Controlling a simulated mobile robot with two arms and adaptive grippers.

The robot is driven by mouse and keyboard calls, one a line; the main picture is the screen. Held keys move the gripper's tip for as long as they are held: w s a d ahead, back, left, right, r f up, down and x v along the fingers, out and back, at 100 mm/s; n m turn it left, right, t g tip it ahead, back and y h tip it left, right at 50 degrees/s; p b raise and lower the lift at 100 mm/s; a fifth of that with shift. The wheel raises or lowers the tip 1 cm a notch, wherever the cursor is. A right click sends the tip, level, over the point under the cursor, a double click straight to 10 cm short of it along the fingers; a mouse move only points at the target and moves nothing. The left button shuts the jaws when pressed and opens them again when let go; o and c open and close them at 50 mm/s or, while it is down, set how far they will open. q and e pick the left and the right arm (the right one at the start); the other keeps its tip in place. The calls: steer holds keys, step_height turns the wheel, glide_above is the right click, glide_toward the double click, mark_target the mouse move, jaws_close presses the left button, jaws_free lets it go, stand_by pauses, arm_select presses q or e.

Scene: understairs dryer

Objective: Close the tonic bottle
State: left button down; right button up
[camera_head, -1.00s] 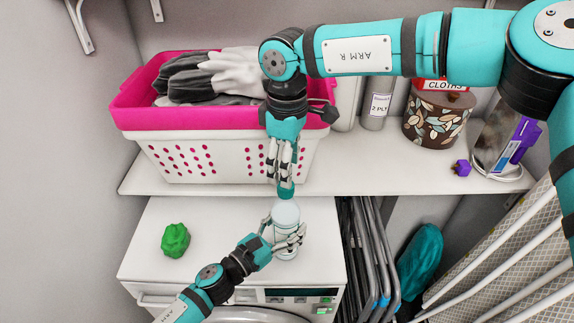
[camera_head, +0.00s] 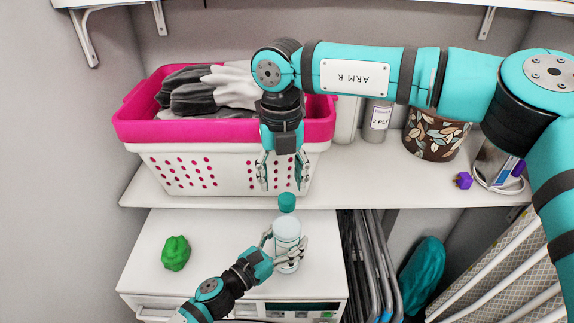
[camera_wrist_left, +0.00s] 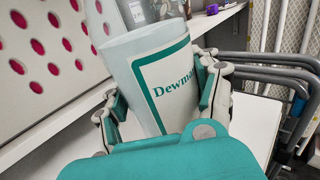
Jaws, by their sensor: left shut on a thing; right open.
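The tonic bottle (camera_head: 287,231), pale and translucent, stands upright on the white machine top. My left gripper (camera_head: 287,252) is shut around its body. In the left wrist view the bottle (camera_wrist_left: 160,75) shows a teal-edged label between the fingers.
A pink-rimmed white laundry basket (camera_head: 200,172) stands on the shelf behind. A green crumpled object (camera_head: 175,253) lies left on the machine top (camera_head: 222,230). Grey folded frames (camera_head: 365,262) stand at the right. A patterned tin (camera_head: 436,135) and purple item (camera_head: 462,180) are on the shelf.

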mark_target(287, 198)
steer(key=n, duration=0.8)
steer(key=shift+r, duration=0.2)
steer(key=n, duration=0.7)
steer(key=shift+d+r, duration=0.1)
steer(key=shift+r, duration=0.1)
steer(key=n, duration=0.7)
steer(key=shift+w+d+r+n, duration=0.15)
steer(key=shift+w+r+n, duration=0.05)
steer(key=shift+r+n, duration=0.1)
steer(key=n, duration=0.6)
steer(key=shift+w+d+r+n, duration=0.15)
steer(key=shift+d+r+n, duration=0.1)
steer(key=shift+n, duration=0.15)
steer(key=shift+f, duration=0.15)
steer(key=shift+f, duration=3.95)
steer(key=shift+c, duration=0.2)
